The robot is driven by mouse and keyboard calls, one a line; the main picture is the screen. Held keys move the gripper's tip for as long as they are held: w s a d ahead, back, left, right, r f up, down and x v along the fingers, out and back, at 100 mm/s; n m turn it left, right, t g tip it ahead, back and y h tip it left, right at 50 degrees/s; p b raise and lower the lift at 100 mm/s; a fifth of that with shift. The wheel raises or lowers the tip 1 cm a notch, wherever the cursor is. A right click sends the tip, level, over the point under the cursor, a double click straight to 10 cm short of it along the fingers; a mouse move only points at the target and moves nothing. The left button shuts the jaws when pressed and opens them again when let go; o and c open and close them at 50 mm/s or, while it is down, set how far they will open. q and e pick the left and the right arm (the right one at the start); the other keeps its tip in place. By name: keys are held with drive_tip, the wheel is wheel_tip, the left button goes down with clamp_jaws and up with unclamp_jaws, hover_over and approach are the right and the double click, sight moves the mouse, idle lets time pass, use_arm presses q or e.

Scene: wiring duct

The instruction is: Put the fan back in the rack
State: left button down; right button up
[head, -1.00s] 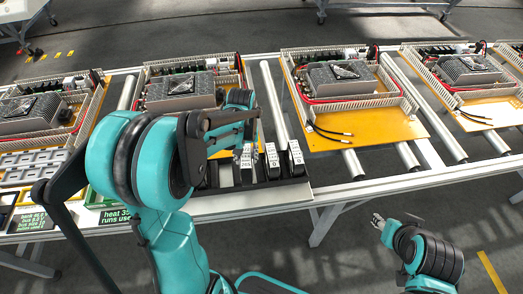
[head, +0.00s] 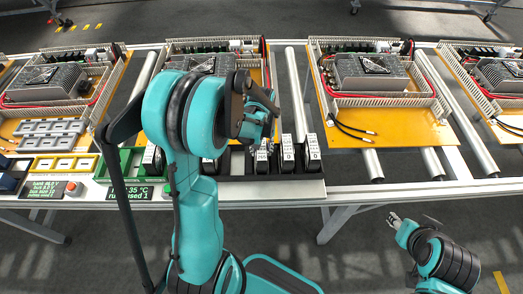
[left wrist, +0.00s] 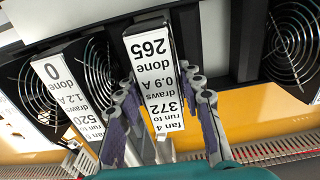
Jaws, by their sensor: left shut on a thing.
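My left gripper (head: 258,143) is at the black rack (head: 237,163) on the bench. In the left wrist view its two fingers (left wrist: 167,98) are shut on the sides of fan 4 (left wrist: 153,65), a slim fan unit with a white label reading 265 done. In the head view fan 4 (head: 262,158) lines up with the other fans in the rack; I cannot tell whether it is fully seated. My right gripper (head: 396,224) is small, low at the right, away from the bench.
A green tray (head: 127,170) with a fan (head: 153,158) stands left of the rack, near a display (head: 130,194) and a red button (head: 72,187). Yellow boards with grey heatsinks (head: 375,68) lie behind on rollers. In the wrist view an empty gap separates fan 4 from the fan (left wrist: 290,45) at right.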

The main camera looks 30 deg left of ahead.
use_arm(q)
drive_tip(key=shift+r, duration=0.1)
drive_tip(key=c, duration=1)
unclamp_jaws()
